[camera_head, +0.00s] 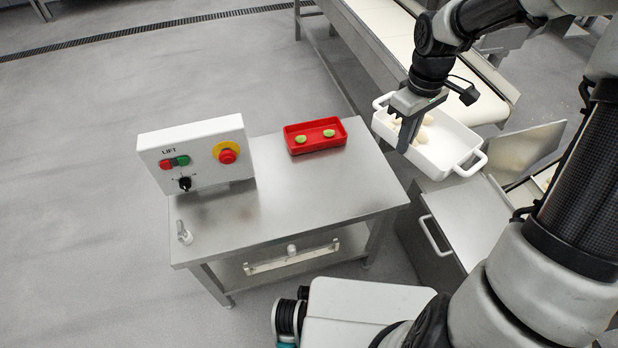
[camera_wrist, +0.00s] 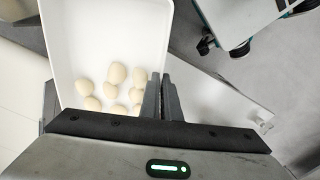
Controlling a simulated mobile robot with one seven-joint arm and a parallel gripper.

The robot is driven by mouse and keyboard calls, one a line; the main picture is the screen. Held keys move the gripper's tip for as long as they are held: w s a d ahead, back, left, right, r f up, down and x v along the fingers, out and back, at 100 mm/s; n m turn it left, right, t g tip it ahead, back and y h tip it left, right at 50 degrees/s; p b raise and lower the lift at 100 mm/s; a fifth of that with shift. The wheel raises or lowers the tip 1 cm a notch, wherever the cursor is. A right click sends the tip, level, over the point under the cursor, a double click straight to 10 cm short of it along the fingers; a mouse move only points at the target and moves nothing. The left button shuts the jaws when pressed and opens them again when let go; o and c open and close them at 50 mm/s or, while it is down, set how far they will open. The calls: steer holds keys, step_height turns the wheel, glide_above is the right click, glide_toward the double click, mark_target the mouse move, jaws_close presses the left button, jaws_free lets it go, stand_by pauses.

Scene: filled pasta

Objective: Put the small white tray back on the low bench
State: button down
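A small white tray (camera_head: 455,142) with a loop handle at each end is at the upper right of the head view, with several pale filled-pasta pieces (camera_head: 424,128) in it. In the wrist view the white tray (camera_wrist: 105,35) fills the upper left, with the pieces near my gripper. My gripper (camera_head: 407,138) is at the tray's near long wall; in the wrist view its fingers (camera_wrist: 162,98) are close together on either side of that wall. The tray appears held in the air. A low steel bench (camera_head: 290,205) stands at the centre of the head view.
A red tray (camera_head: 316,147) with two green pieces sits on the bench's back right. A LIFT panel (camera_head: 197,157) stands at the bench's left and a small metal lever (camera_head: 184,234) near its corner. A white conveyor (camera_head: 385,35) and steel cabinet (camera_head: 470,215) are at right. The bench's front is clear.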

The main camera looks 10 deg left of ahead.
step_height(320, 180, down, 6)
steer(key=w+a+r+n, duration=0.1)
steer(key=a+n, duration=0.2)
steer(key=n, duration=0.7)
steer(key=n+p, duration=0.2)
steer(key=n, duration=1.1)
glide_toward(362, 203)
step_height(362, 203, down, 5)
steer(key=b, duration=0.3)
steer(key=shift+w+b, duration=0.1)
steer(key=shift+b, duration=0.2)
steer(key=c, duration=2.5)
jaws_free()
steer(key=shift+f, duration=0.2)
steer(key=o, duration=0.5)
steer(key=shift+r, duration=0.15)
